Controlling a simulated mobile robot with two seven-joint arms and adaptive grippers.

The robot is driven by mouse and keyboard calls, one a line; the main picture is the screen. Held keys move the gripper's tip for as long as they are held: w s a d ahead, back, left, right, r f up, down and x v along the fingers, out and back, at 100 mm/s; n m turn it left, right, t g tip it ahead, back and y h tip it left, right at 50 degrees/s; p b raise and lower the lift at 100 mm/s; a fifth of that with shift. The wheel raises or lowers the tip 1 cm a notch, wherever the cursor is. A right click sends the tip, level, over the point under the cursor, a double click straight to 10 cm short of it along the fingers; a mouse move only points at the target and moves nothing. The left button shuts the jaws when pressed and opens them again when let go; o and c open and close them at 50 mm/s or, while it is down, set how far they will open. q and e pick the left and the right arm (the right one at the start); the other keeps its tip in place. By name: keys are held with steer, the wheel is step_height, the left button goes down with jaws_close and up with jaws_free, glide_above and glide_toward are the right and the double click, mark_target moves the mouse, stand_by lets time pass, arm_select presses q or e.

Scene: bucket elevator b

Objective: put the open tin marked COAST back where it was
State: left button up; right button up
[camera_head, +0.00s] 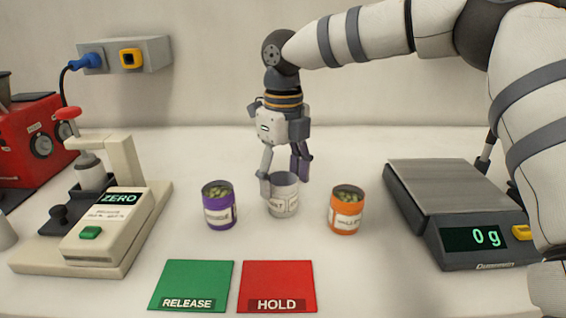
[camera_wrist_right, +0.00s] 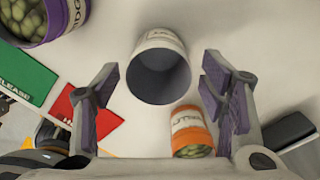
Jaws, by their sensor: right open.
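A white open tin (camera_head: 284,196) stands upright on the table between the purple and orange tins. Its label is partly covered in the head view, with only its last letters showing, so I cannot read it in full. In the right wrist view the tin (camera_wrist_right: 160,70) looks grey and empty inside. My right gripper (camera_head: 284,180) points down over it, open, with one finger at each side of the tin's upper part. I cannot tell whether either finger touches it. My left gripper is not in view.
A purple tin (camera_head: 219,209) and an orange tin (camera_head: 345,214), both with green contents, stand close on either side. A green RELEASE mat (camera_head: 191,283) and a red HOLD mat (camera_head: 277,282) lie in front. A scale (camera_head: 437,182) reading 0 g is right; a ZERO device (camera_head: 110,215) is left.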

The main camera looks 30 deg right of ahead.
step_height(320, 180, up, 11)
steer(key=shift+r, duration=0.2)
stand_by(0.3)
